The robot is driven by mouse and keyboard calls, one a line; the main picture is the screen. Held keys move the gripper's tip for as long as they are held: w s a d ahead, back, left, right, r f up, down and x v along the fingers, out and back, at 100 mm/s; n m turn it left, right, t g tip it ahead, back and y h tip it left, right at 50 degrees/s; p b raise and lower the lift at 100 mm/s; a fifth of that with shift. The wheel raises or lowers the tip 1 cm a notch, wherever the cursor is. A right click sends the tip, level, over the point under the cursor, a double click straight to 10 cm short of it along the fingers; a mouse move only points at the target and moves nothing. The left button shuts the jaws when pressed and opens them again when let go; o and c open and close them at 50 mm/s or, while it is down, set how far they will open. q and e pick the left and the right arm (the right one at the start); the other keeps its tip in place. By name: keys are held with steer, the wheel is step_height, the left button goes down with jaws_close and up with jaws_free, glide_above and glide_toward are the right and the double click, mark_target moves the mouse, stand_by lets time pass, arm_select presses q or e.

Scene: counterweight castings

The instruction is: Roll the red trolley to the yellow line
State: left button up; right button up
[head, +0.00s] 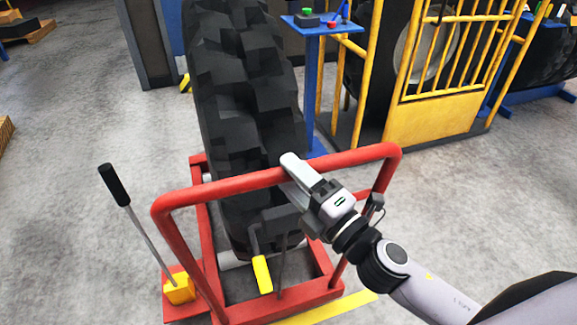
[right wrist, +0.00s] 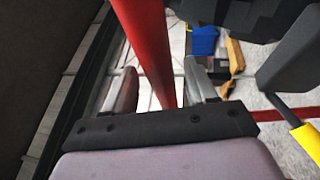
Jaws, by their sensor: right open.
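The red trolley (head: 240,185) has a tubular push bar and a low frame, and carries a big black tyre (head: 245,100) standing upright. My right gripper (head: 293,172) is at the middle of the push bar, one finger showing over it. In the right wrist view the red bar (right wrist: 148,45) runs between the two spread fingers of my right gripper (right wrist: 160,88), with gaps beside it. A yellow line (head: 335,308) shows on the floor at the trolley's near right corner, partly hidden by its frame. My left gripper is not in view.
A lever with a black grip (head: 113,185) rises at the trolley's left, and a yellow pedal (head: 262,274) is low at its near end. A blue stand (head: 316,85) with buttons and a yellow barred cage (head: 415,120) stand behind to the right.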

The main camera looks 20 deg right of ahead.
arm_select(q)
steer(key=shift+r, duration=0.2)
arm_select(e)
steer(key=shift+x, duration=0.8)
jaws_close()
steer(key=shift+s+a+f, duration=0.1)
steer(key=shift+s+f, duration=0.1)
steer(key=shift+s, duration=0.25)
steer(key=shift+s+r, duration=0.1)
steer(key=shift+s, duration=0.7)
steer(key=shift+s+d+r, duration=0.2)
steer(key=shift+s+d, duration=0.05)
steer(key=shift+c, duration=0.6)
jaws_free()
steer(key=shift+w, duration=0.1)
steer(key=shift+o, duration=0.6)
steer(key=shift+w+a+f, duration=0.1)
steer(key=shift+w, duration=0.1)
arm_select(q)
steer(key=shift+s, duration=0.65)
